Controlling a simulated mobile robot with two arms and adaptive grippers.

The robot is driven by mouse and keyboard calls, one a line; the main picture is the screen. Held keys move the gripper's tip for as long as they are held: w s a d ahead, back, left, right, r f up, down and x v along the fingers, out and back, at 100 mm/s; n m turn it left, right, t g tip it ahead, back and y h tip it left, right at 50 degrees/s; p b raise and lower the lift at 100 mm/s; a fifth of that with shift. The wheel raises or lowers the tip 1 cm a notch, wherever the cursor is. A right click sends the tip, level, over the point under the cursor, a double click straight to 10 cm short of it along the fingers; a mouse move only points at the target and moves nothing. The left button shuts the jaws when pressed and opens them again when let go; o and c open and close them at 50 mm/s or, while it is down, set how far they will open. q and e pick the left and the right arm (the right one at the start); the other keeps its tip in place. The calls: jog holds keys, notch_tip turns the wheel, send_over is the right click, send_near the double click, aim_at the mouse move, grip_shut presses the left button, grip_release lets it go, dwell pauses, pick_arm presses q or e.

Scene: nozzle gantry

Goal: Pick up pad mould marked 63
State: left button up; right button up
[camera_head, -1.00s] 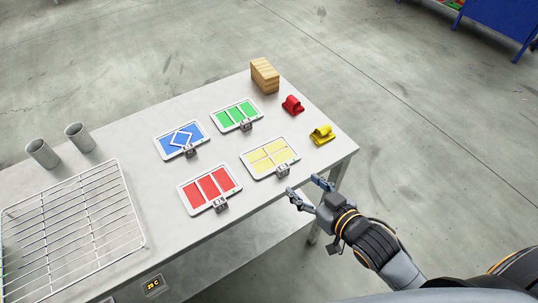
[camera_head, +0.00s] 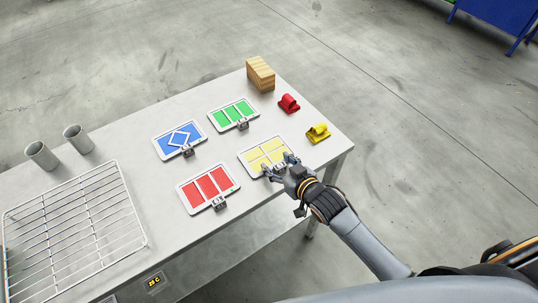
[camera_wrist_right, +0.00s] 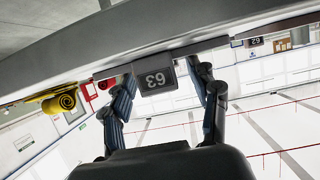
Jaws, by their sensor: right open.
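The yellow pad mould (camera_head: 256,152), a white-rimmed tray with yellow panels, lies flat near the table's right front edge. My right gripper (camera_head: 278,166) is at its front edge, where its small grey tag is mostly hidden. In the right wrist view a grey tag marked 63 (camera_wrist_right: 156,79) appears upside down between the two open fingers of my right gripper (camera_wrist_right: 168,82). A gap shows beside the right finger; I cannot tell whether the left finger touches the tag. My left gripper is not in view.
Red (camera_head: 208,187), blue (camera_head: 180,138) and green (camera_head: 234,114) moulds lie nearby on the table. A wooden block (camera_head: 261,74), a red clip-like piece (camera_head: 289,103) and a yellow one (camera_head: 318,133) stand at the right.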

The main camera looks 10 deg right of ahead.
grip_shut()
jog(key=shift+r, duration=0.1)
jog(key=shift+r, duration=0.1)
dwell(0.3)
